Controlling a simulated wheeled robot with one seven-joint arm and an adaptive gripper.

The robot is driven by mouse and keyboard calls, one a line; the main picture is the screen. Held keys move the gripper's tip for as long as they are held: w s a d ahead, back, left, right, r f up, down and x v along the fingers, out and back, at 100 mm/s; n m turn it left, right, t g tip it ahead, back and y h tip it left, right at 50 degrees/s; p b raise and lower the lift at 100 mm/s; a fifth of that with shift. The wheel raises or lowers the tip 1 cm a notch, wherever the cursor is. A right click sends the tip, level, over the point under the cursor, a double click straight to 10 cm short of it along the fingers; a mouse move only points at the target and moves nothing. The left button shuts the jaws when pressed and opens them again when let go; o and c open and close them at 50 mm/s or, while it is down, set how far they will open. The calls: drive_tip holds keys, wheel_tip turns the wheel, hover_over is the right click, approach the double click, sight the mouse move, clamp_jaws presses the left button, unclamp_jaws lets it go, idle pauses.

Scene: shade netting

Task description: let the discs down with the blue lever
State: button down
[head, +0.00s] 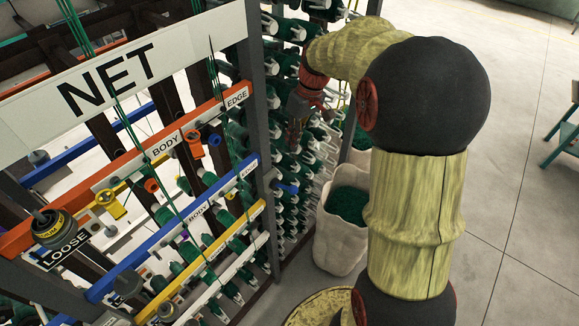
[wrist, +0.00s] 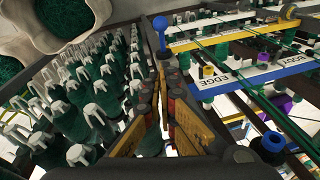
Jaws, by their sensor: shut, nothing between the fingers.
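The blue lever (head: 287,188) sticks out from the grey end post beside the blue rail (head: 180,232) in the head view. In the wrist view the blue lever (wrist: 161,30) stands upright with a round knob, beyond my fingertips. My gripper (head: 296,140) points down above the lever in the head view, apart from it. It is shut and empty in the wrist view (wrist: 164,98). Which small parts on the rails are the discs, I cannot tell.
An orange rail (head: 22,240) and a yellow rail (head: 216,247) run parallel to the blue one, with green threads crossing them. A rack of green spools (wrist: 63,118) stands close beside my gripper. A pale sack (head: 336,238) of green material stands on the floor.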

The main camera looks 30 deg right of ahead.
drive_tip(key=p, duration=0.2)
hover_over(286, 188)
drive_tip(key=d, duration=0.2)
drive_tip(key=shift+s+d+f+x, duration=0.25)
drive_tip(key=shift+s+d+x, duration=0.65)
drive_tip(key=shift+x, duration=5.5)
drive_tip(key=shift+w+d, duration=0.25)
drive_tip(key=shift+w, duration=0.2)
drive_tip(key=shift+f, duration=0.1)
drive_tip(key=shift+s+f+b, duration=0.1)
drive_tip(key=shift+s+b, duration=0.1)
drive_tip(key=shift+b, duration=0.6)
